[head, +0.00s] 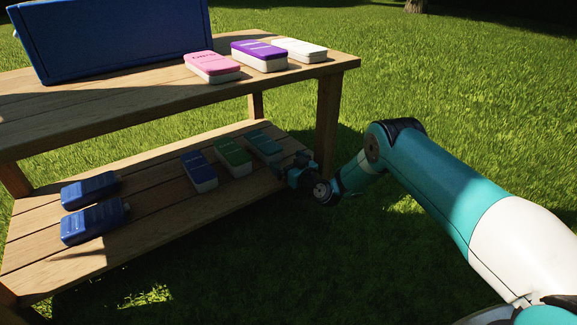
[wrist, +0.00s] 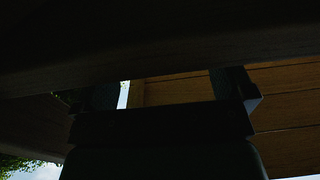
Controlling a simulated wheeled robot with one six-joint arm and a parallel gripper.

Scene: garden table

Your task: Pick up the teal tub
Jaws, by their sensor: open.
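The teal tub (head: 263,143) lies on the lower shelf of the wooden table, the rightmost of three tubs in a row. My gripper (head: 284,168) is open at the shelf's right end, close to the tub's near right side. I cannot tell whether they touch. In the wrist view, two dark fingers of my gripper (wrist: 165,92) stand apart. That view is very dark, and I cannot make out the teal tub in it.
A green tub (head: 233,157) and a blue tub (head: 199,171) lie left of the teal one. Two dark blue bottles (head: 92,221) lie further left. The tabletop (head: 140,88) overhangs the shelf, and a table leg (head: 328,125) stands near my gripper. Pink, purple and white tubs are above.

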